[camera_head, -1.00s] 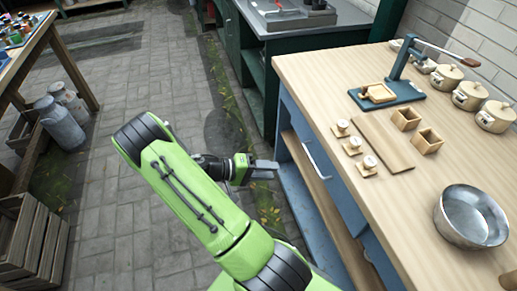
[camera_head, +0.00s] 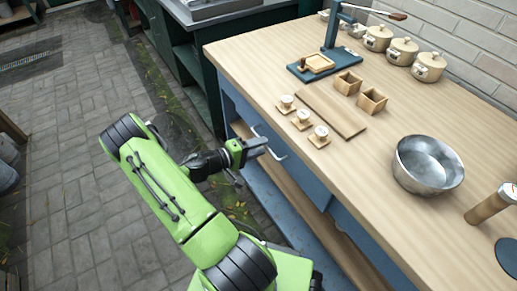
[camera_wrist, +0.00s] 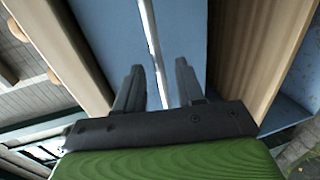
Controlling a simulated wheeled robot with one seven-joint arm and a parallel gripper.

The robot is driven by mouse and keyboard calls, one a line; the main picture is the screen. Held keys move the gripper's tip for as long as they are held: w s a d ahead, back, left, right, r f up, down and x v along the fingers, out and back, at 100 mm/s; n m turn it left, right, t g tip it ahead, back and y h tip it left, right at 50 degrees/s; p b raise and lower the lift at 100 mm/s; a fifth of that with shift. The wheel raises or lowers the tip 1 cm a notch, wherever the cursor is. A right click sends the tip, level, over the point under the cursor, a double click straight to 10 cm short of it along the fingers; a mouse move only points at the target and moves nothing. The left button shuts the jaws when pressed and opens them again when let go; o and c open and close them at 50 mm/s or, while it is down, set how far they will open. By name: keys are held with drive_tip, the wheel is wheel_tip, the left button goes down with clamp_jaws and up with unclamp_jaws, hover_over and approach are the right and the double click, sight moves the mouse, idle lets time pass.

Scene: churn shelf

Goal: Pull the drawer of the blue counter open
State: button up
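The blue counter (camera_head: 278,212) has a wooden top, and a blue drawer front (camera_head: 300,177) lies under its edge. The drawer looks flush with the counter. A pale bar handle (camera_head: 280,157) is on the drawer, partly hidden by my gripper (camera_head: 262,146). In the wrist view, the drawer front (camera_wrist: 108,35) fills the upper middle and the handle (camera_wrist: 151,38) runs down between the two fingers of my gripper (camera_wrist: 158,82). The fingers are apart, with gaps visible beside the handle. Whether the fingertips reach past the bar is hard to tell.
A lower wooden shelf (camera_head: 272,178) runs under the drawer. On top are a metal bowl (camera_head: 428,166), a board (camera_head: 332,111), small wooden boxes (camera_head: 371,101) and several pots (camera_head: 428,66). A dark green counter (camera_head: 190,62) stands behind. Paved floor (camera_head: 75,150) is clear at left.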

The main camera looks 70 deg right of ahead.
drive_tip(key=shift+s+d, duration=0.15)
clamp_jaws()
idle(0.4)
